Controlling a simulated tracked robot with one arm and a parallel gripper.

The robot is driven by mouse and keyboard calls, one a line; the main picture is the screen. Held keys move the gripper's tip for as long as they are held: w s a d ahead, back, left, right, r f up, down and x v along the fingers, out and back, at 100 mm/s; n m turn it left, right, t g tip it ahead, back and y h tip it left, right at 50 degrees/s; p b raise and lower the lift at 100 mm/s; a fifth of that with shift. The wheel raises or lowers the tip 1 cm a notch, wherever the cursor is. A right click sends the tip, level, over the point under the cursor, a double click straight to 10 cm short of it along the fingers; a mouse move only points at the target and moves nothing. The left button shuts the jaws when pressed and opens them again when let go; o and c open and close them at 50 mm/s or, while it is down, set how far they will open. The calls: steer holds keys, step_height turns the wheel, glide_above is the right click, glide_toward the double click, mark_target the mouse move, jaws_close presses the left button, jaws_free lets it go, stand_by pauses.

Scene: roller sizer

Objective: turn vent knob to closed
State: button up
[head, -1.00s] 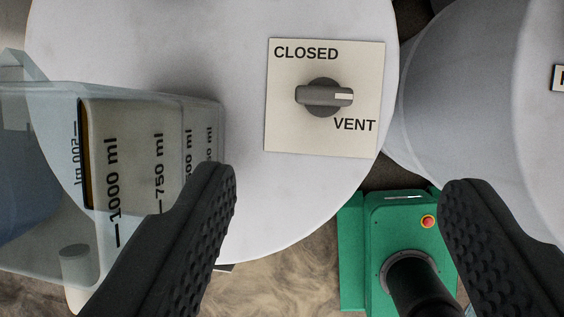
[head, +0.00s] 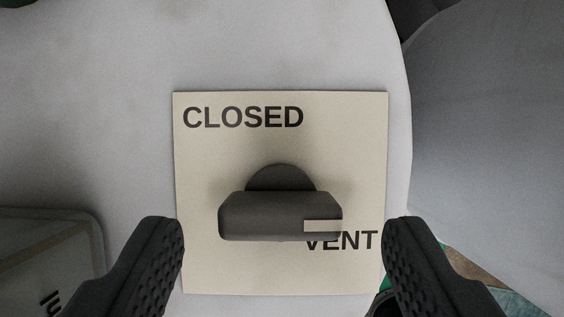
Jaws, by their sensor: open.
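The vent knob (head: 270,215) is a dark grey bar handle on a round base. It sits on a cream square plate (head: 230,270) marked CLOSED at the upper left and VENT at the lower right. The bar lies level across the picture, and its pale pointer mark is at the right end, by the word VENT. The bar partly covers that word. My gripper (head: 283,235) is open, one black finger on each side of the knob. The fingertips are apart from the bar's ends, with nothing between them but the knob in view.
A clear container (head: 70,230) stands at the lower left, beside my left finger. A grey rounded body (head: 490,130) rises at the right.

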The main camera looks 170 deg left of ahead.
mark_target(280, 214)
steer(key=shift+x, duration=1.1)
steer(key=c, duration=1)
steer(key=shift+w+a, duration=0.1)
steer(key=shift+a, duration=0.05)
